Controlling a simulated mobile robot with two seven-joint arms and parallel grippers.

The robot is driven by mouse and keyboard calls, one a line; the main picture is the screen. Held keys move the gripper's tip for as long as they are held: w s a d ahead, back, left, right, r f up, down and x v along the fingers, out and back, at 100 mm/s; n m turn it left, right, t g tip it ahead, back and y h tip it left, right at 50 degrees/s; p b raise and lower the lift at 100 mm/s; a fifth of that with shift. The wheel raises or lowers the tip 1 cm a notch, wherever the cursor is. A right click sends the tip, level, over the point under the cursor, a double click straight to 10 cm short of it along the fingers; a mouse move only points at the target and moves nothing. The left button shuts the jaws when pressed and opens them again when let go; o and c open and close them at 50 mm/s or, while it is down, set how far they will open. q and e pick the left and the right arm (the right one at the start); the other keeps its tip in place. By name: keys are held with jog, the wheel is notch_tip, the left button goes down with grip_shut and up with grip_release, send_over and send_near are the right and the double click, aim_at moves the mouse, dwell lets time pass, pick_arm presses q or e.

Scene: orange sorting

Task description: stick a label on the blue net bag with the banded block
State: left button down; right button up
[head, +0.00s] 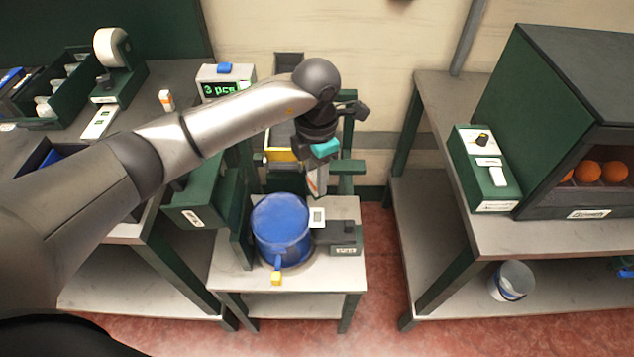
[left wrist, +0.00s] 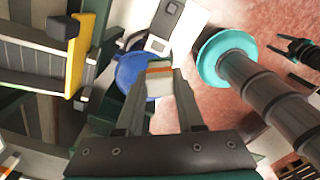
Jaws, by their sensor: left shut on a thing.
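The blue net bag (head: 281,228) stands on a small table, its narrow neck hanging toward the front edge with a yellow tip (head: 276,279). It is partly hidden in the left wrist view (left wrist: 130,72). My left gripper (head: 318,188) is above and to the right of the bag, pointing down. In the left wrist view it is shut on the banded block (left wrist: 160,84), pale with an orange band. A white label with a dark square (head: 318,217) shows at the bag's right edge, beside a dark green device (head: 346,237). Whether the block touches the label is unclear.
A green panel (head: 240,220) stands close left of the bag. The left bench holds a tape roll (head: 111,46), a counter display (head: 222,87) and an orange-white item (head: 166,100). A green cabinet with oranges (head: 588,172) is at right. Red floor separates the tables.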

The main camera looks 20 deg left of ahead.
pick_arm(q)
jog(key=f+n, duration=0.1)
jog(key=n, duration=0.1)
jog(key=f+n, duration=0.1)
jog(key=n, duration=0.1)
jog(key=f+n, duration=0.1)
jog(key=shift+w+f+n, duration=0.25)
jog(key=shift+n, duration=0.15)
notch_tip(320, 180, down, 6)
jog(key=b, duration=0.4)
jog(key=shift+b, duration=0.35)
jog(key=shift+f+b, duration=0.45)
jog(key=shift+f, duration=0.2)
dwell(1.2)
jog(key=shift+r+p, duration=3)
jog(key=shift+r, duration=0.6)
